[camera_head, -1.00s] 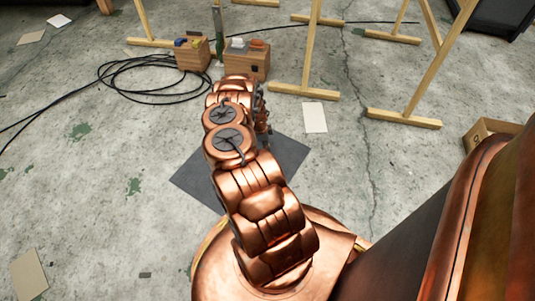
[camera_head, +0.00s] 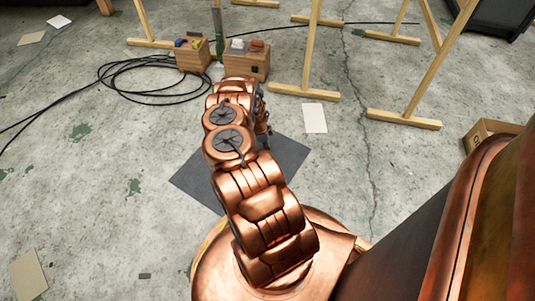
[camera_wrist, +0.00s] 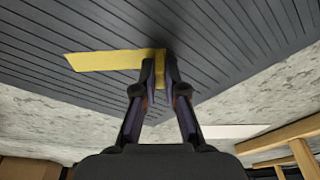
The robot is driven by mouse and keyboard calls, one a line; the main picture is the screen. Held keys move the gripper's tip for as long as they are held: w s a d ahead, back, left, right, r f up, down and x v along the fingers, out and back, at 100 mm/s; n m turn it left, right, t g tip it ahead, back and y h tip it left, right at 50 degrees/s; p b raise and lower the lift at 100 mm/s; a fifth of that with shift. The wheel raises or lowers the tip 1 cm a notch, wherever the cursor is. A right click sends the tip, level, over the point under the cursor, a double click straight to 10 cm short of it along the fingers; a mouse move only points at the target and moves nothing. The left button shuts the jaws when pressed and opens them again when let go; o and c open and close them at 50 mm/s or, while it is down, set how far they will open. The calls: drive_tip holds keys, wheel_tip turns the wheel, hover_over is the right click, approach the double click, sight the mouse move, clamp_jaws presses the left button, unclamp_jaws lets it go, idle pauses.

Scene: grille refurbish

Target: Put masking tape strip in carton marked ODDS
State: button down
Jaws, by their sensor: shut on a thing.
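The masking tape strip (camera_wrist: 105,61) is a flat yellow band in the wrist view, over the dark ribbed mat (camera_wrist: 60,90). My gripper (camera_wrist: 161,62) is shut on the strip's right end, and the rest reaches out to the left. I cannot tell whether the strip touches the mat. In the head view my arm hides the strip and most of my gripper. A cardboard carton (camera_head: 482,137) stands at the right edge of the head view, partly hidden by my body.
The dark mat (camera_head: 282,160) lies on the concrete floor beside my arm. Two wooden boxes (camera_head: 193,58) (camera_head: 246,64) with small things on top stand beyond it. A black cable (camera_head: 135,98) lies coiled at left. Wooden trestle legs (camera_head: 405,119) and a pale sheet (camera_head: 315,118) are at right.

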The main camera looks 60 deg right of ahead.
drive_tip(key=shift+r+p, duration=0.85)
idle(0.5)
drive_tip(key=shift+r+p, duration=1.55)
drive_tip(key=shift+r, duration=0.15)
